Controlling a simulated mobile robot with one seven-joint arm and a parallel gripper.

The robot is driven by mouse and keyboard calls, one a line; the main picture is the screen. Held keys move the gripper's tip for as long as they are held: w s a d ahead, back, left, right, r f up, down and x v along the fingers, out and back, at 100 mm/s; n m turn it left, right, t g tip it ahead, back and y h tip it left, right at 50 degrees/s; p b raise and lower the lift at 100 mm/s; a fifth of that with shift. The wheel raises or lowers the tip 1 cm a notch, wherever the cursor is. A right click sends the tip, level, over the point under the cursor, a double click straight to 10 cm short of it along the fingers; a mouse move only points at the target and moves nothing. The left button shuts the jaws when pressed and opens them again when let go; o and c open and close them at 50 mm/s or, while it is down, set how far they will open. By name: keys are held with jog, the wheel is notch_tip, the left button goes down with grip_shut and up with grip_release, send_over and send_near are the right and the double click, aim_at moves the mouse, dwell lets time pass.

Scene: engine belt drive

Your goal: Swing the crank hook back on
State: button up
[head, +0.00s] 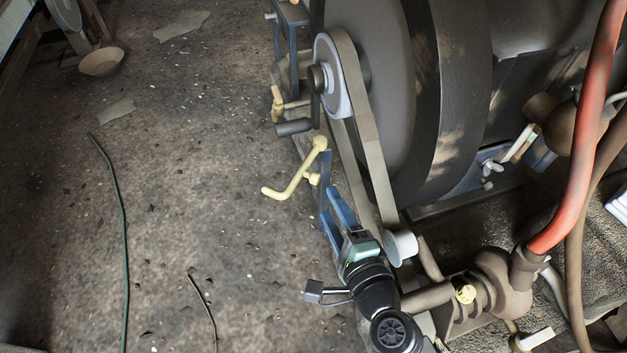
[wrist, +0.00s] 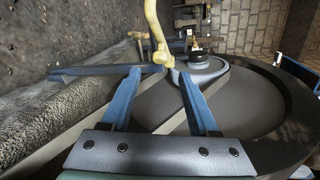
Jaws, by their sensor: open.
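The crank hook, a pale yellow bent rod with round knobs (head: 297,171), is by the top of a thin blue upright post (head: 325,172). Its free end points out to the left, away from the wheel. It also shows in the wrist view (wrist: 154,28), just beyond my fingertips. The dark crank handle (head: 293,127) sticks out left below the small pulley hub, apart from the hook. My gripper (head: 332,197) has two blue fingers, open with nothing between them, close to the post below the hook. The wrist view shows the gap between the fingertips (wrist: 158,72).
The belt (head: 367,130) runs from the small pulley (head: 331,77) down past my gripper, close on its right. The large flywheel (head: 370,40) stands behind it. A red hose (head: 585,150) hangs at the right. The floor at the left is mostly clear, with a green cable (head: 119,215).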

aim_at(318, 182)
jog(key=b+x, duration=0.2)
jog(key=x, duration=0.6)
jog(key=shift+f+b, duration=0.1)
jog(key=shift+b, duration=0.25)
jog(key=shift+w+a, duration=0.25)
jog(key=shift+w, duration=0.3)
grip_shut()
dwell(0.4)
